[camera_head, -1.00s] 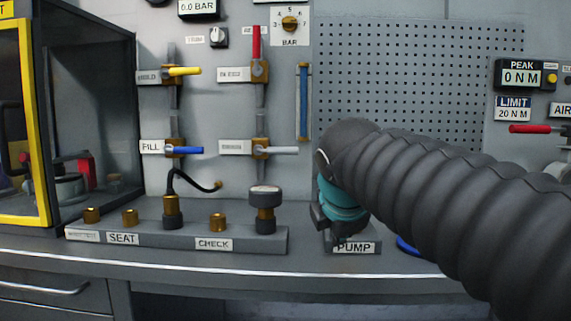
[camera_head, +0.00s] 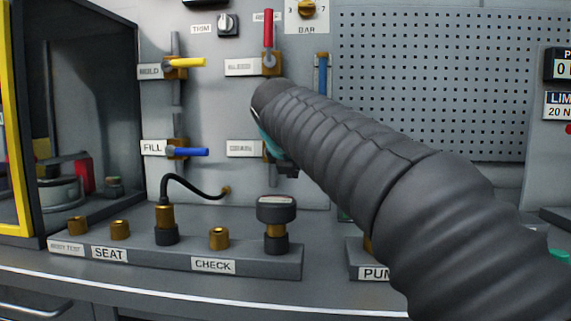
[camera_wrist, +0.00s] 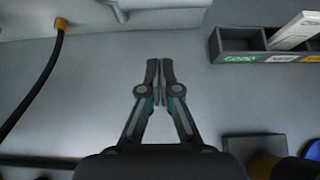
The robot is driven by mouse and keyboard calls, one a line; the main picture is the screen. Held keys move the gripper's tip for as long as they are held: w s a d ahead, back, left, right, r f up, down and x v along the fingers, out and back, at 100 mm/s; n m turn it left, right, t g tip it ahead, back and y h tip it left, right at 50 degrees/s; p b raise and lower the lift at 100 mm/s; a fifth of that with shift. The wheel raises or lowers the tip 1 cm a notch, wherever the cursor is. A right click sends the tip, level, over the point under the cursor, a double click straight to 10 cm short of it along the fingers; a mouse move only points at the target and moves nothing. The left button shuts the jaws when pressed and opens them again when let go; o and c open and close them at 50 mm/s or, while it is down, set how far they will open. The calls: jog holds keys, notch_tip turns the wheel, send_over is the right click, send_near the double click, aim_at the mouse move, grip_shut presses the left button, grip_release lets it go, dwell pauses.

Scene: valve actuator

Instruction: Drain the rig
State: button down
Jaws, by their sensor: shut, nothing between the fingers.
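The rig's panel carries several valves. The lower right valve has a label (camera_head: 245,149) too blurred to read for certain; its handle is hidden behind my arm. Above it, a red handle (camera_head: 268,28) stands upright. The yellow HOLD handle (camera_head: 188,62) and the blue FILL handle (camera_head: 189,152) lie level, pointing right. My gripper (camera_head: 287,171) is in front of the lower right valve, mostly covered by my arm; I cannot tell whether it touches. In the wrist view my gripper (camera_wrist: 160,75) has its fingers together, with nothing between them.
The bench block with brass fittings, labelled SEAT and CHECK (camera_head: 213,265), stands below the panel. A black hose (camera_head: 195,184) curves up from it. A black gauge-like piece (camera_head: 276,210) stands on its right end. The wrist view shows a sorting tray (camera_wrist: 225,58) at upper right.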

jog(key=w, duration=0.2)
jog(key=w+r+p, duration=0.1)
jog(key=w, duration=0.2)
jog(key=shift+w+d, duration=0.1)
jog(key=shift+d, duration=0.05)
